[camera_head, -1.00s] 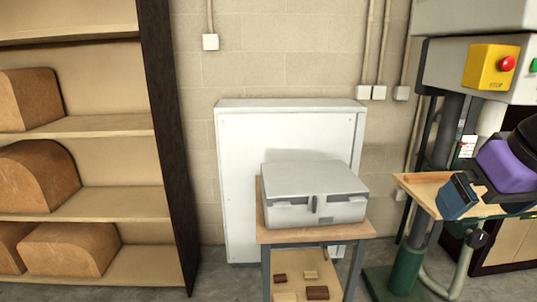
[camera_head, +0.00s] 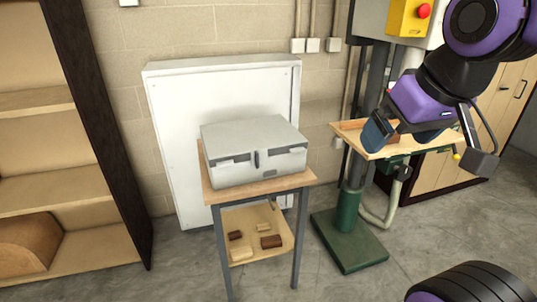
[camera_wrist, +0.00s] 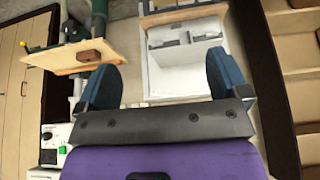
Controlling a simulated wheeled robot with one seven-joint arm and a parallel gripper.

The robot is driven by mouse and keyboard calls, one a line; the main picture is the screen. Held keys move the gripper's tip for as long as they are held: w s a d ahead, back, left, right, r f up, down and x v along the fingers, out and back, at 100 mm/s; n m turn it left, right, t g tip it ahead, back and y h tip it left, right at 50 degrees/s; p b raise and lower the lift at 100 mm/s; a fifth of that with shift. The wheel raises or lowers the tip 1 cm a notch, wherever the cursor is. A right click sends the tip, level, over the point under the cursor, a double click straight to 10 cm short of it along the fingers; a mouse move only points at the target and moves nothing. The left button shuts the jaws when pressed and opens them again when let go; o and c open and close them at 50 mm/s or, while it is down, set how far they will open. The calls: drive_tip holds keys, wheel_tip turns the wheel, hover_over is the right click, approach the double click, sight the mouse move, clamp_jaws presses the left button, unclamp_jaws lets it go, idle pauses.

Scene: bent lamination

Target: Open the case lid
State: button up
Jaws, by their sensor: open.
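The grey case (camera_head: 254,150) sits shut on a small wooden-topped stand (camera_head: 258,188) in the middle of the head view. Its front has two dark latch recesses and a dark handle (camera_head: 257,159) between them. My gripper (camera_head: 378,135) is at the right, in the air, apart from the case. In the wrist view my gripper (camera_wrist: 165,80) shows two blue fingers spread wide with nothing between them. The case (camera_wrist: 185,42) shows beyond the fingers there, upside down.
A white panel (camera_head: 172,130) leans on the wall behind the stand. A machine with a wooden tray (camera_head: 365,142) and green base (camera_head: 348,240) stands at the right. Shelves (camera_head: 50,180) stand at the left. Small blocks (camera_head: 270,241) lie on the stand's lower shelf.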

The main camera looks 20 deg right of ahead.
sight(299, 151)
drive_tip(key=w+d+f+t, duration=0.2)
drive_tip(key=w+f, duration=0.1)
drive_tip(key=w, duration=0.7)
drive_tip(key=w+d+f+t, duration=0.15)
drive_tip(key=w+f, duration=0.25)
drive_tip(key=w, duration=0.6)
drive_tip(key=w+d+f+t, duration=0.1)
drive_tip(key=w+f+t, duration=0.2)
drive_tip(key=w, duration=0.8)
drive_tip(key=w+d+f+t+y, duration=0.1)
drive_tip(key=w+d+f+t, duration=0.2)
drive_tip(key=f, duration=0.8)
drive_tip(key=w+f+t, duration=0.3)
drive_tip(key=w+f, duration=0.2)
drive_tip(key=f, duration=0.7)
drive_tip(key=shift+n, duration=0.3)
drive_tip(key=w, duration=1)
drive_tip(key=shift+w+a+r, duration=0.1)
drive_tip(key=shift+w, duration=0.1)
